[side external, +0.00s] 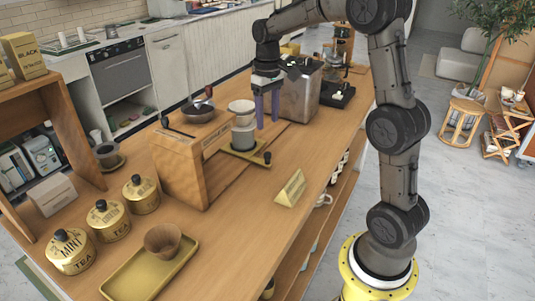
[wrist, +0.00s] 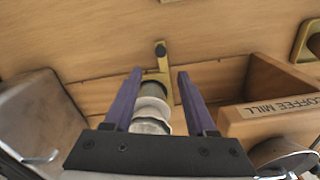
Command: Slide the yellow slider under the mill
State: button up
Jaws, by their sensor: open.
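The yellow slider (side external: 252,157) is a flat bar with a black knob, lying on the counter beside the mill. It also shows in the wrist view (wrist: 163,66), its knob end pointing away from my gripper. A pale grey canister (side external: 243,136) stands at the slider's inner end. The mill (side external: 182,168) is a wooden box to the left; in the wrist view its "COFFEE MILL" label (wrist: 280,107) is at right. My gripper (side external: 267,121) is open, purple fingers pointing down, above the counter just beyond the slider. In the wrist view the fingers flank the canister and slider, holding nothing visible.
A metal bin (side external: 299,92) stands close behind my gripper. A dark pan (side external: 202,110) is behind the mill. A yellow folded sign (side external: 291,188) stands on the front counter. Tea tins (side external: 108,217) and a yellow tray (side external: 128,283) are at left. Counter right of the knob is clear.

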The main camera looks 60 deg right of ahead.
aim_at(267, 153)
notch_tip(267, 153, down, 12)
jog(key=shift+f, duration=0.25)
dwell(0.3)
grip_shut()
dwell(1.3)
